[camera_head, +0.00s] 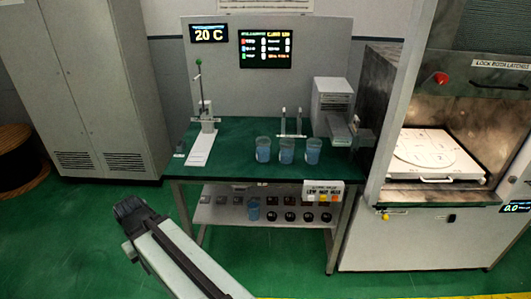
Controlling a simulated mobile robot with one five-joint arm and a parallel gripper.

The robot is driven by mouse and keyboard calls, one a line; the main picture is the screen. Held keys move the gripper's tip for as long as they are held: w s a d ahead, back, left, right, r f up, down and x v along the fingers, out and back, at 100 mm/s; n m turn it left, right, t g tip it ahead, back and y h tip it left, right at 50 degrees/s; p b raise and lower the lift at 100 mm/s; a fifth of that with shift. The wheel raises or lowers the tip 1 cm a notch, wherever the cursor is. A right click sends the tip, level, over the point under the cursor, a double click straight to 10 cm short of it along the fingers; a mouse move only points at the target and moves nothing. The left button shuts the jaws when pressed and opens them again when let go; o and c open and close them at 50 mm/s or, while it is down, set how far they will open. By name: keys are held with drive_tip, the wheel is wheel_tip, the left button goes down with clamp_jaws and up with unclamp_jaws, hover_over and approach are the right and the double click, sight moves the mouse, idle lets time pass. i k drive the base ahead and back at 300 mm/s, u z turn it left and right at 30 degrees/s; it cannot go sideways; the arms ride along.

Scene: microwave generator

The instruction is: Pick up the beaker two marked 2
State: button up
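Three clear beakers with bluish contents stand in a row on the green bench top: a left one (263,150), a middle one (287,151) and a right one (313,151). Each has a pale patch on its front, but the marks are too small to read, so I cannot tell which is beaker two. Another bluish beaker (254,210) stands on the shelf under the bench. My arm reaches up from the bottom edge to a dark joint left of the bench, apart from all the beakers. No gripper fingers can be made out.
A stand with a green knob (199,64) rises at the bench's left. A thin two-post rack (291,122) stands behind the beakers, and a grey box device (332,98) at right. An open chamber with a white round plate (424,150) adjoins.

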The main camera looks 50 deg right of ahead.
sight(263, 149)
drive_tip(key=z, duration=0.1)
drive_tip(key=i, duration=1)
drive_tip(key=u, duration=0.1)
